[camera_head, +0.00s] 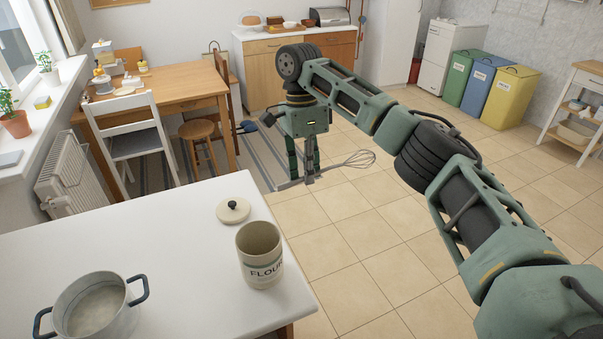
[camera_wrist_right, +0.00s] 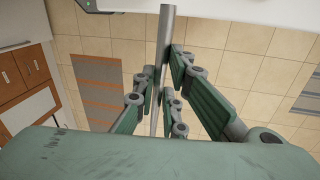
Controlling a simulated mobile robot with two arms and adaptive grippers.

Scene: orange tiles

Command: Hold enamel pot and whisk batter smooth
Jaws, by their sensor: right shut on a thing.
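The enamel pot (camera_head: 98,312) stands on the white table at the lower left of the head view. It is pale with dark blue handles and holds a pale batter (camera_head: 97,308). My right gripper (camera_head: 311,178) is beyond the table's right edge, over the floor, well apart from the pot. It is shut on the whisk (camera_head: 352,160), whose wire loops point right. In the right wrist view the whisk's grey handle (camera_wrist_right: 166,45) runs between the fingers (camera_wrist_right: 160,92); its wires are out of that frame. My left gripper is not in view.
A flour canister (camera_head: 260,262) stands open near the right edge of the white table (camera_head: 180,240), with its lid (camera_head: 233,210) lying behind it. A wooden table (camera_head: 175,90), chair and stool (camera_head: 200,130) stand at the back left. Coloured bins (camera_head: 490,88) stand at the back right.

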